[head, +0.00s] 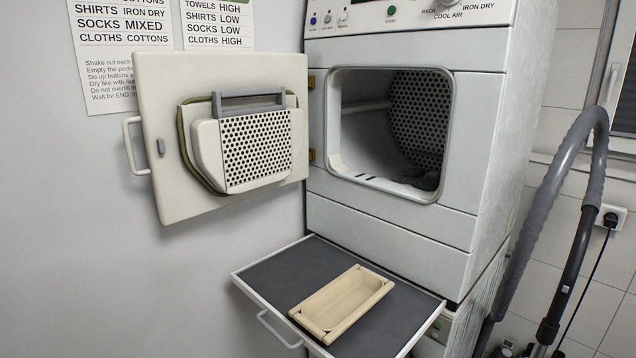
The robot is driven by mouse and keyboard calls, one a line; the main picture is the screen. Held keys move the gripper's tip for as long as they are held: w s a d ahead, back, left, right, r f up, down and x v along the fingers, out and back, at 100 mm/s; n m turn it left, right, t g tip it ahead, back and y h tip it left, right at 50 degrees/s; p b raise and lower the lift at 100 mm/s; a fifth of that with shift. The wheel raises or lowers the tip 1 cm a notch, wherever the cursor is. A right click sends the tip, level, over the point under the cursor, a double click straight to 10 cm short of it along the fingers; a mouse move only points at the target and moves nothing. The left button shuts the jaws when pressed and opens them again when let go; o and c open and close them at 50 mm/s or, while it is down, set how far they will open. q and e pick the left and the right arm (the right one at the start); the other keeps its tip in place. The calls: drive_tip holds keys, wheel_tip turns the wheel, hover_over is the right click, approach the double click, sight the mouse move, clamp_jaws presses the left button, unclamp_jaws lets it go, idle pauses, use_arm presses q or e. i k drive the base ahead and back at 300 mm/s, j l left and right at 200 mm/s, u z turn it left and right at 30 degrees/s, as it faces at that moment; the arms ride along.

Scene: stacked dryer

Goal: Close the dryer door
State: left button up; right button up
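The white dryer (468,148) stands in the middle right of the head view, and its square drum opening (375,150) is uncovered. The dryer door (160,85) is hinged on the left side of the opening and stands wide open. Its inner face, with a perforated lint filter panel (257,148), is turned towards me. A white handle (132,146) sits at the door's left edge. Part of the drum's perforated back wall shows inside. Neither of my grippers shows in this view.
A pull-out shelf (285,268) extends below the opening, with a beige tray (343,302) on it and a handle (280,330) at its front. A grey vacuum hose (555,190) stands at the right. Paper notices (125,45) hang on the left wall.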

sight(200, 163)
drive_tip(key=i+l, duration=0.15)
drive_tip(key=l, duration=0.2)
drive_tip(key=i+l, duration=0.2)
drive_tip(key=l, duration=0.15)
drive_tip(key=i+l, duration=0.15)
drive_tip(key=l, duration=0.2)
drive_tip(key=i+l, duration=0.2)
drive_tip(key=l, duration=0.15)
